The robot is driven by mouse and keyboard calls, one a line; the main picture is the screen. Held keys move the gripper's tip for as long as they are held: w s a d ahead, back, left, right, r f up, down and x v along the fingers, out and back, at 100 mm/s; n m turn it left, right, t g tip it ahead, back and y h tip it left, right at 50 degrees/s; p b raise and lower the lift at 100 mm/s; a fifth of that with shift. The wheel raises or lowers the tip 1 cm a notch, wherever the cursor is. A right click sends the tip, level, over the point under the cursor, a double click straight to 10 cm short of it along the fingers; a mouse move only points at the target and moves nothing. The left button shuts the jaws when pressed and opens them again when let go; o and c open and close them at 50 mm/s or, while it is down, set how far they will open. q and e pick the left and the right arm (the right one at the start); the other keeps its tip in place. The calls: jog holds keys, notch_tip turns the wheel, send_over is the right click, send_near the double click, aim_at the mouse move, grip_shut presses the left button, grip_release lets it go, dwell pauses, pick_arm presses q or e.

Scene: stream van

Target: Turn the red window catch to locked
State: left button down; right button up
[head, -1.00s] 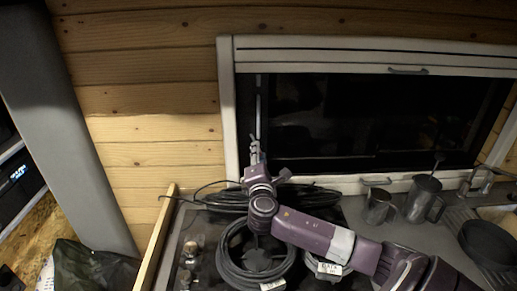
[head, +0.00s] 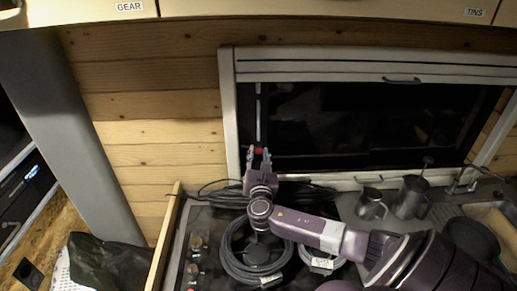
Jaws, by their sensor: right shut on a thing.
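The red window catch (head: 259,149) is a small red piece low on the left side of the window (head: 340,125), near the inner edge of the pale frame. My right gripper (head: 259,157) reaches up to it from below, with one finger on each side of the red piece. It is shut on the catch, and the fingers hide part of it. Whether the catch stands locked or unlocked is too small to tell. My left gripper is not in view.
Coiled black cables (head: 240,262) lie on the counter under my right arm. Metal jugs (head: 411,197) stand right of the arm, below the window. A wooden edge (head: 165,238) bounds the counter at left. Overhead lockers (head: 330,8) run along the top.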

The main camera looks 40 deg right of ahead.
jog(key=shift+f+n+p, duration=0.1)
jog(key=shift+n+p, duration=0.7)
jog(key=shift+n, duration=0.5)
jog(key=o, duration=0.9)
jog(key=shift+c, duration=0.2)
jog(key=shift+s+a, duration=0.1)
jog(key=v, duration=1.2)
